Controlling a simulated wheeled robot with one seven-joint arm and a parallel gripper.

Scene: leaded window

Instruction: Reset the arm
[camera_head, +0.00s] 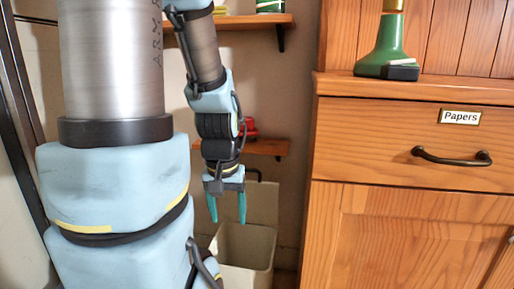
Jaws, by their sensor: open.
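My gripper (227,208) hangs at the end of my arm, left of the picture's middle, with its two teal fingers pointing down. The fingers are apart and nothing shows between them. The gripper is in front of the wall, and its fingertips appear just above the cream bin in the picture. My arm's large blue and metal links fill the left part of the view.
A cream bin (246,247) stands below my gripper. A wooden cabinet (400,155) with a drawer labelled "Papers" fills the right. A green lamp base (386,50) stands on it. Two wall shelves are behind my arm; the lower shelf (262,147) holds something red (249,128).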

